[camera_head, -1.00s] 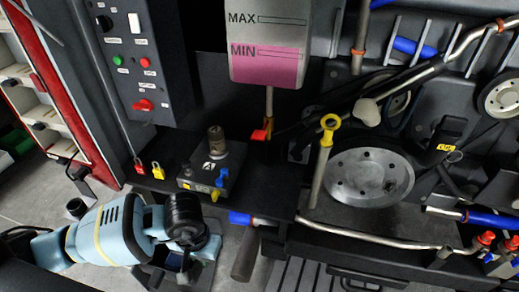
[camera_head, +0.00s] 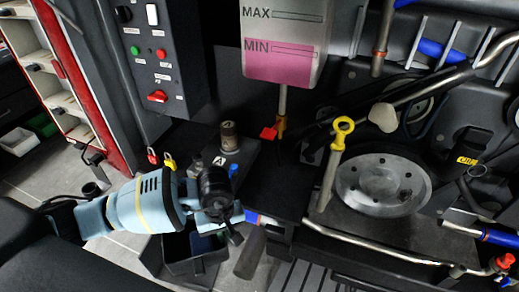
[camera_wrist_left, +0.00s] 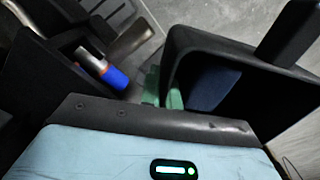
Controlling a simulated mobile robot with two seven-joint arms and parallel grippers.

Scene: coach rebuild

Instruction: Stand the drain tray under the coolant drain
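The drain tray looks to be the black open box (camera_head: 170,268) low in the head view, with something blue inside it; its dark rim (camera_wrist_left: 178,50) fills the right of the left wrist view. My left gripper (camera_head: 234,228) is above and beside the tray, reaching in from the left; its fingers are dark and partly hidden, so I cannot tell its opening or whether it touches the tray. The coolant drain is probably the blue-ended pipe (camera_head: 262,220) just right of the gripper; it also shows in the left wrist view (camera_wrist_left: 115,77). My right gripper is not in view.
A grey cylinder (camera_head: 250,256) stands beside the tray. A dark block with a bolt (camera_head: 229,138) sits behind the gripper. A pink coolant reservoir (camera_head: 284,60) hangs above. Pipes and a round metal plate (camera_head: 383,185) crowd the right. Tiled floor (camera_head: 125,240) shows at left.

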